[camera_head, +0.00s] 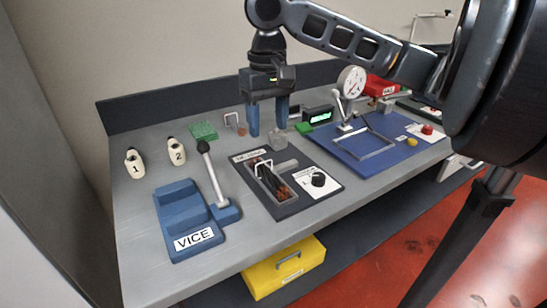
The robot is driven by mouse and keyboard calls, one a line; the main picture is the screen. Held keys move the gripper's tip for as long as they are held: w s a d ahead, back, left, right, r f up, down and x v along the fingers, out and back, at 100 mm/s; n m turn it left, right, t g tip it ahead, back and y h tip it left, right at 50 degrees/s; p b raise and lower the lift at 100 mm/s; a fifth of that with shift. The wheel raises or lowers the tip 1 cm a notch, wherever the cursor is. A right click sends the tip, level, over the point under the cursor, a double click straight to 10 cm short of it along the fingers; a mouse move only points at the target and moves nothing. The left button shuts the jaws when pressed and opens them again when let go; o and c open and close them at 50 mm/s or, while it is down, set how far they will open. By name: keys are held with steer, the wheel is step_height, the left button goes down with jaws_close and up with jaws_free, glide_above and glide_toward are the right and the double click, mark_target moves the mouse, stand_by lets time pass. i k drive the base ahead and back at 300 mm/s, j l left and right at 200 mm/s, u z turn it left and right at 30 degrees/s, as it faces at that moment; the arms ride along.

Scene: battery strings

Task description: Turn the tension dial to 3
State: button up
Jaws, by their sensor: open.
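A black dial (318,179) sits on a white plate at the right part of a dark mat (290,207). I take it to be the tension dial; its marks and setting are too small to read. My gripper (268,127) points down with its two blue fingers apart and nothing between them. It is above the back of the bench, behind and left of the dial, and apart from it.
The mat also holds a tray of dark rods (270,180) with a handle. A blue vice (187,215) with a raised lever is at left. A blue board (340,150) with a gauge (352,82) is at right.

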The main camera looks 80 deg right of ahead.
mark_target(318, 179)
steer(key=z, duration=1.3)
